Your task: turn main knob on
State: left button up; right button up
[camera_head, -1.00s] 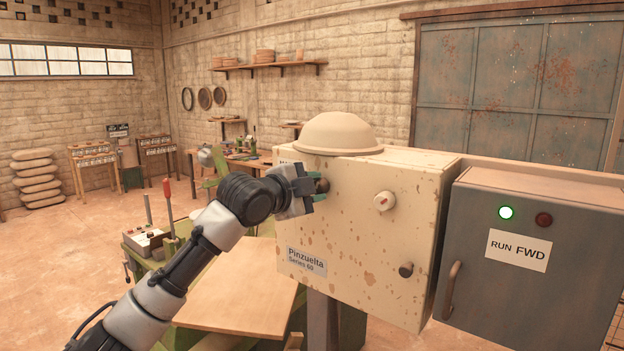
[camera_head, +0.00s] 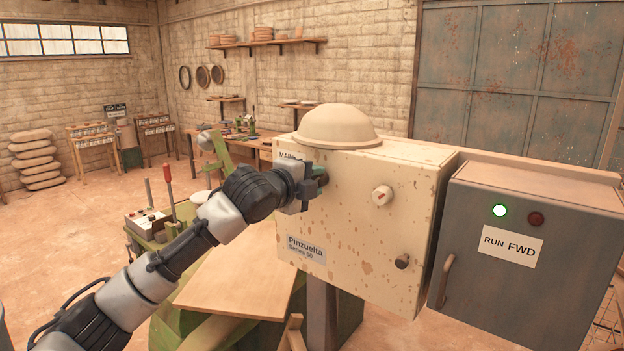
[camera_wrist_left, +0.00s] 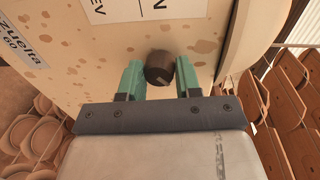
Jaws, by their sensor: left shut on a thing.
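The cream, rust-spotted control box (camera_head: 345,235) stands in the middle of the head view, marked "Pinzuelta Series 60". A dark round knob (camera_wrist_left: 160,68) sits on its front face and shows between the green fingers in the left wrist view, with a pale mark on it. My left gripper (camera_wrist_left: 160,76) is shut on this knob. In the head view the same gripper (camera_head: 318,178) is at the upper left of the box front and hides most of the knob. A label (camera_head: 289,156) above it is partly covered. My right gripper is out of view.
A wooden board (camera_head: 235,285) lies below my left arm.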

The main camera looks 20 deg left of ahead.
pick_arm(q)
jog(key=o, duration=0.9)
jog(key=b+v, duration=0.5)
jog(key=v, duration=0.5)
jog(key=shift+s, duration=0.35)
jog(key=shift+a, duration=0.1)
